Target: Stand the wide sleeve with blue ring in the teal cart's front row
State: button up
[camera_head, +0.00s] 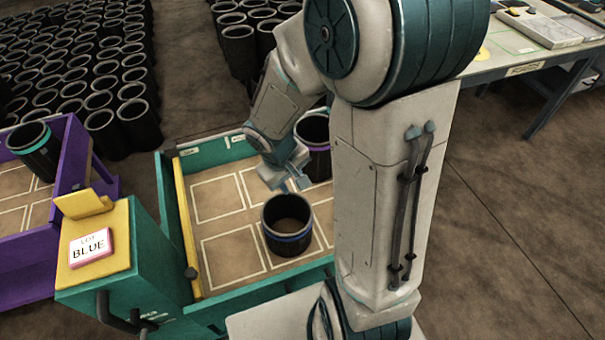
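The wide black sleeve with a blue ring (288,238) stands upright inside the teal cart (265,298), on the marked square at the right of the row nearest me. The ring sits low on its side. My gripper (293,185) is just behind and above the sleeve's rim, pointing down. Its fingers look apart with nothing between them, and the sleeve appears free of them. A second sleeve with a purple ring (317,150) stands farther back in the teal cart, partly hidden by my arm.
A purple cart (75,165) at left holds a teal-ringed sleeve (37,150). Many black sleeves stand behind. The teal cart's left squares are bare. A workbench (525,68) is at right.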

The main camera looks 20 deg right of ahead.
jog(key=s+r+m+t+y, duration=0.1)
jog(key=s+r, duration=0.4)
jog(key=r, duration=0.2)
jog(key=s+r+m+y, duration=0.1)
jog(key=s+r+m, duration=0.1)
jog(key=s+r, duration=0.3)
jog(key=shift+a+r+m+t, duration=0.3)
jog(key=shift+r+t, duration=0.1)
jog(key=shift+r, duration=0.8)
